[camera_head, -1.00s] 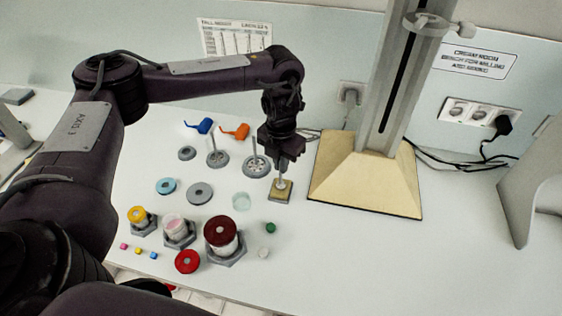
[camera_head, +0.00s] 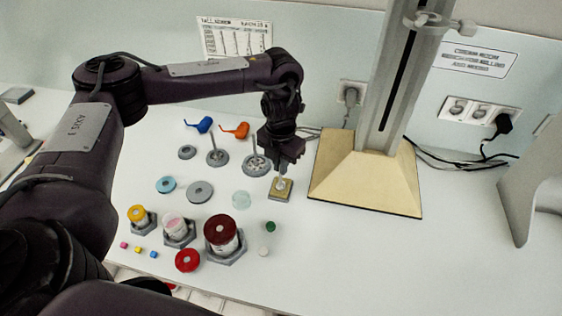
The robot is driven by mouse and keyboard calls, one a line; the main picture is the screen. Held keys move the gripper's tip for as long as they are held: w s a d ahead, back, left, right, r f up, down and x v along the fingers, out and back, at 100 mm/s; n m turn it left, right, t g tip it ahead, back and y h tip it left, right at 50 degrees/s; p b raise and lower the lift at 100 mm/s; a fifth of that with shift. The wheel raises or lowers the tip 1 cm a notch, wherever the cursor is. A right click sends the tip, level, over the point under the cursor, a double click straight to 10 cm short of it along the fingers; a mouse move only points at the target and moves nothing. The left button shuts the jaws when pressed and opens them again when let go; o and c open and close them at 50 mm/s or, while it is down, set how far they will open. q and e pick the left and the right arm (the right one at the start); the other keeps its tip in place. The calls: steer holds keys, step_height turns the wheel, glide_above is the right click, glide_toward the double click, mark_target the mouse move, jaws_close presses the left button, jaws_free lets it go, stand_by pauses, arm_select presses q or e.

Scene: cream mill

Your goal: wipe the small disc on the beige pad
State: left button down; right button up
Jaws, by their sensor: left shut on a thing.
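The beige pad (camera_head: 278,195) is a small square on the white bench, left of the stand's base. My left gripper (camera_head: 282,166) points down over the pad and is shut on the stem of the small disc. The small disc (camera_head: 281,185) is pale and sits at or just over the pad's upper face; I cannot tell whether it touches. The gripper hides most of the stem. My right gripper is not in view.
A stand with a wide beige base (camera_head: 366,182) is close on the right. Front right bench is clear.

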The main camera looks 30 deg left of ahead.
arm_select(q)
steer(key=shift+s+d, duration=0.1)
steer(key=shift+s, duration=0.3)
steer(key=shift+w, duration=0.1)
steer(key=shift+w+a+b, duration=0.25)
steer(key=shift+w+b, duration=0.15)
steer(key=shift+w, duration=0.6)
steer(key=shift+s, duration=0.3)
steer(key=shift+s+d+p, duration=0.2)
steer(key=shift+s+p, duration=0.4)
steer(key=shift+p, duration=0.05)
steer(key=shift+s, duration=0.2)
steer(key=shift+w, duration=0.15)
steer(key=shift+w+a+b, duration=0.25)
steer(key=shift+w+b, duration=0.3)
steer(key=shift+w, duration=0.45)
